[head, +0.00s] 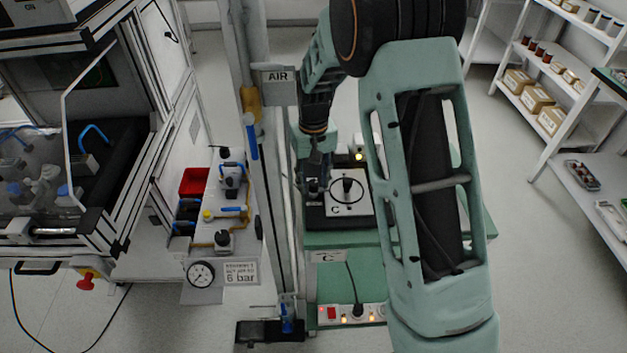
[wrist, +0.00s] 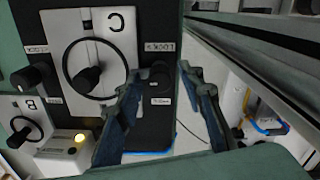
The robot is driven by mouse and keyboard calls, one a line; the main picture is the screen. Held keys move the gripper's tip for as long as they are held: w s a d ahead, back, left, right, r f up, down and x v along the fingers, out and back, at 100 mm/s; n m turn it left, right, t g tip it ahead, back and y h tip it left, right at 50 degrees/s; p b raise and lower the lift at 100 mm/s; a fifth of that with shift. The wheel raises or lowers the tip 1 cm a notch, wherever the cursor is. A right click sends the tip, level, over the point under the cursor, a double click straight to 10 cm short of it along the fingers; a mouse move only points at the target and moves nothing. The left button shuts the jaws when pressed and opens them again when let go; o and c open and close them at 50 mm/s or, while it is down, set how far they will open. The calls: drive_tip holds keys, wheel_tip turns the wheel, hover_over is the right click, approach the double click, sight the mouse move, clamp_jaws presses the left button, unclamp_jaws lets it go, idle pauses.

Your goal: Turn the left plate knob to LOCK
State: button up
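Plate C, a white plate (wrist: 78,25) on a black base with a black ring and a centre knob, fills the upper left of the wrist view, which looks upside down. It also shows in the head view (head: 361,206). The left plate knob (wrist: 158,75), small and black, sits right of the plate in the wrist view. An upside-down LOCK label (wrist: 160,47) is above it, and another label (wrist: 161,101) below. My gripper (wrist: 162,74) is open, its fingertips on either side of this knob; I cannot tell whether they touch it. The head view shows my gripper (head: 314,183) at the plate's left edge.
Another small knob (wrist: 33,77) stands at the plate's other side. Plate B (wrist: 22,122) has its own knob, beside a lit yellow lamp (wrist: 80,139). A metal post with an AIR sign (head: 279,77) stands close left of my arm.

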sight(313, 182)
wheel_tip(313, 182, up, 12)
idle(0.7)
